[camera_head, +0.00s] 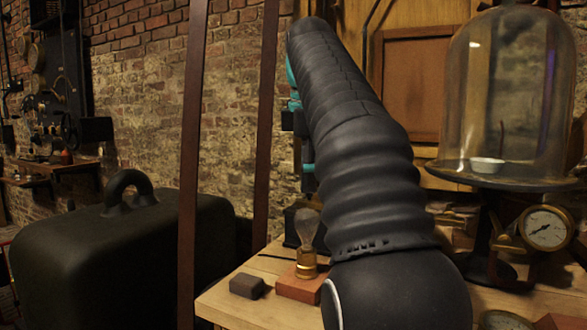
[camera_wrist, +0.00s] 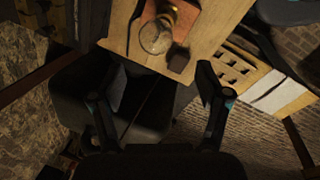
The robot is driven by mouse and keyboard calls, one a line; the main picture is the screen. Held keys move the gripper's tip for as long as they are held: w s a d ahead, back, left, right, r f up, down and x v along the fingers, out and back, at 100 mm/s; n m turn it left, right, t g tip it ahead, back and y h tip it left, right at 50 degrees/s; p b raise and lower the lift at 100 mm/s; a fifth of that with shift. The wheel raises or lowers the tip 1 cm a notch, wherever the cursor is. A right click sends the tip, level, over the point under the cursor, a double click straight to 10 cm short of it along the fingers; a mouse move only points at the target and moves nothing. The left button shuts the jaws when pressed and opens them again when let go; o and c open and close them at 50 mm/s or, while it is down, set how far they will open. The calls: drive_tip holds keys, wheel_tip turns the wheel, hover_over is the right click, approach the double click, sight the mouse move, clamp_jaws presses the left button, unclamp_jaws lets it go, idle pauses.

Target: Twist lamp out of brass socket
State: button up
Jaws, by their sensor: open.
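A clear glass lamp (camera_head: 306,225) stands upright in a brass socket (camera_head: 306,263) on a reddish-brown block (camera_head: 298,284) on the wooden bench. In the wrist view the lamp (camera_wrist: 156,37) shows bulb end toward me, with the socket (camera_wrist: 168,12) partly hidden behind it and the block (camera_wrist: 188,20) around. My gripper (camera_wrist: 152,84) is open and empty, its two black fingers wide apart. The lamp lies beyond the fingertips in that view, not between them. In the head view my black arm rises beside the lamp and hides most of my gripper.
A small dark block (camera_head: 247,285) lies on the bench (camera_head: 225,303) left of the socket block. A glass bell jar (camera_head: 510,90) and a round gauge (camera_head: 545,227) stand at right. A large dark case (camera_head: 120,265) with a handle is at left. A brown upright post (camera_head: 190,160) stands between.

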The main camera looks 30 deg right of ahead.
sight(307, 232)
drive_tip(key=shift+w+d, duration=0.1)
drive_tip(key=shift+w, duration=0.1)
drive_tip(key=b+x, duration=0.2)
drive_tip(key=x, duration=1.1)
drive_tip(key=shift+f, duration=0.25)
drive_tip(key=c, duration=1.4)
drive_tip(key=shift+r, duration=0.1)
drive_tip(key=shift+r+n+p, duration=0.1)
drive_tip(key=shift+n+p, duration=0.35)
drive_tip(key=shift+n, duration=0.25)
drive_tip(key=n+p, duration=0.1)
drive_tip(key=n, duration=0.1)
drive_tip(key=shift+n+y, duration=0.3)
drive_tip(key=shift+y, duration=0.1)
drive_tip(key=shift+n, duration=0.5)
drive_tip(key=shift+f+n+g+y, duration=0.25)
drive_tip(key=shift+n+g+y, duration=0.05)
drive_tip(key=shift+n, duration=0.5)
